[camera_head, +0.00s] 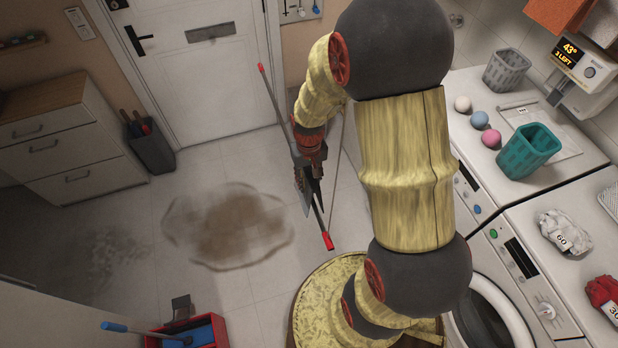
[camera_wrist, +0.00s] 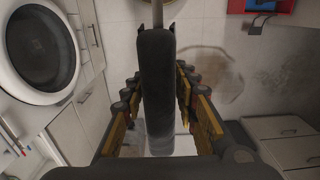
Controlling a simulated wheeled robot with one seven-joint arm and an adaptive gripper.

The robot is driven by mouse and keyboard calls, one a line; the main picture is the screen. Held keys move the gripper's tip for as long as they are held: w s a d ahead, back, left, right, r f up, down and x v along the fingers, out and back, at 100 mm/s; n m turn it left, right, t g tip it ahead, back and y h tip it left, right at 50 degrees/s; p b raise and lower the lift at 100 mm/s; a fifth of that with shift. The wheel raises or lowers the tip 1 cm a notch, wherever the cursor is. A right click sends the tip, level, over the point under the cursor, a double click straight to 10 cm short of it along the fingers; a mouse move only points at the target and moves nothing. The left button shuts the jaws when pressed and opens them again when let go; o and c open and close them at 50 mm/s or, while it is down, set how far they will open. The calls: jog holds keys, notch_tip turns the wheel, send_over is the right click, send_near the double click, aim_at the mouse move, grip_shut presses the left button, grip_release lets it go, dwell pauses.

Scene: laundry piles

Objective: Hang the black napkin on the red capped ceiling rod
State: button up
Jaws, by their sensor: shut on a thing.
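The black napkin (camera_wrist: 155,75) is a long dark strip in the middle of the wrist view, between the two fingers of my gripper (camera_wrist: 156,98). My gripper (camera_head: 306,178) is shut on it. In the head view the napkin (camera_head: 307,196) is a small dark patch at the fingertips. The red capped ceiling rod (camera_head: 274,98) runs slanting past my gripper, with a red cap at each end. In the wrist view the napkin lies in line with the rod, which shows above it. I cannot tell whether the napkin's weight rests on the rod.
A washing machine (camera_head: 495,245) and a counter with a teal basket (camera_head: 528,150), a grey basket (camera_head: 507,70) and coloured balls stand at right. A door (camera_head: 200,70) and drawers (camera_head: 65,135) are behind. A brown puddle (camera_head: 228,225) marks the open floor.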

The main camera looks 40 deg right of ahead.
aim_at(309, 171)
jog(key=shift+f+b, duration=3)
jog(key=shift+f, duration=1.45)
jog(key=o, duration=1.2)
jog(key=shift+o, duration=0.2)
jog(key=shift+r, duration=0.1)
notch_tip(309, 171, up, 12)
jog(key=shift+f, duration=0.1)
